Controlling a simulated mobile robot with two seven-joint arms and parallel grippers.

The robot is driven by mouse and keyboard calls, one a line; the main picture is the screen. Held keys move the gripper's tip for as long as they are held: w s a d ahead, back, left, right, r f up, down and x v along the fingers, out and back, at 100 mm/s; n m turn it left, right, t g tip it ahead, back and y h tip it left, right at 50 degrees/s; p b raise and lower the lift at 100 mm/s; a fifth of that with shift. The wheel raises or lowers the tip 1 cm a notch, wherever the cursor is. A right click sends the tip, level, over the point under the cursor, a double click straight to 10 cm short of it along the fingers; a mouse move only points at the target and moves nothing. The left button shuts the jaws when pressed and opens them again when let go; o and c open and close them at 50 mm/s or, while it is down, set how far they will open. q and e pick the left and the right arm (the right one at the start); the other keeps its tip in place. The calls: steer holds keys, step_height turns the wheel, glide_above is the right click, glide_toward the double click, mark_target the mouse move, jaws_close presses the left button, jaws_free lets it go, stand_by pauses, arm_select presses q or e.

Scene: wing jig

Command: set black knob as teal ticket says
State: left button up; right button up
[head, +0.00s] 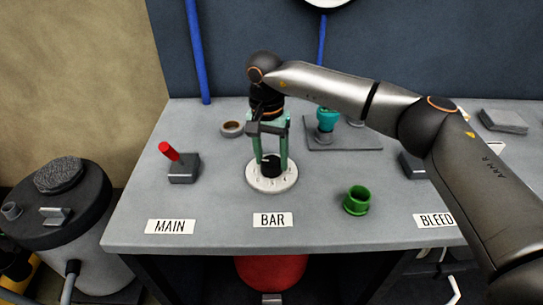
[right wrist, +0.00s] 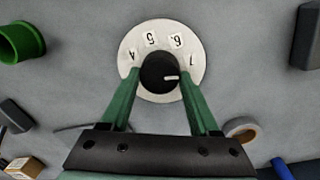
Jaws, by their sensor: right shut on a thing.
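The black knob (head: 271,166) sits on a round white dial (head: 259,184) behind the BAR label (head: 272,220). My right gripper (head: 272,158) points down from above and is shut on the knob, one green finger on each side. In the right wrist view the knob (right wrist: 157,72) is between the fingertips (right wrist: 160,76). The dial (right wrist: 141,38) shows 4, 5, 6 and 7 there. The knob's white mark points right in that view, just past the 7. I see no teal ticket in either view. My left gripper is not in view.
A red-handled lever (head: 183,168) stands left of the dial by the MAIN label (head: 171,226). A green cup (head: 357,200) is to the right. A tape roll (head: 231,129) and a teal fitting (head: 327,120) on a plate are behind. The bench front is mostly clear.

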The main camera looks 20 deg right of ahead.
mark_target(268, 161)
steer(key=shift+n, duration=1.1)
steer(key=o, duration=1.4)
steer(key=r, duration=1.2)
steer(key=shift+w+a+r, duration=0.15)
steer(key=shift+a+r, duration=0.15)
steer(key=shift+a, duration=0.1)
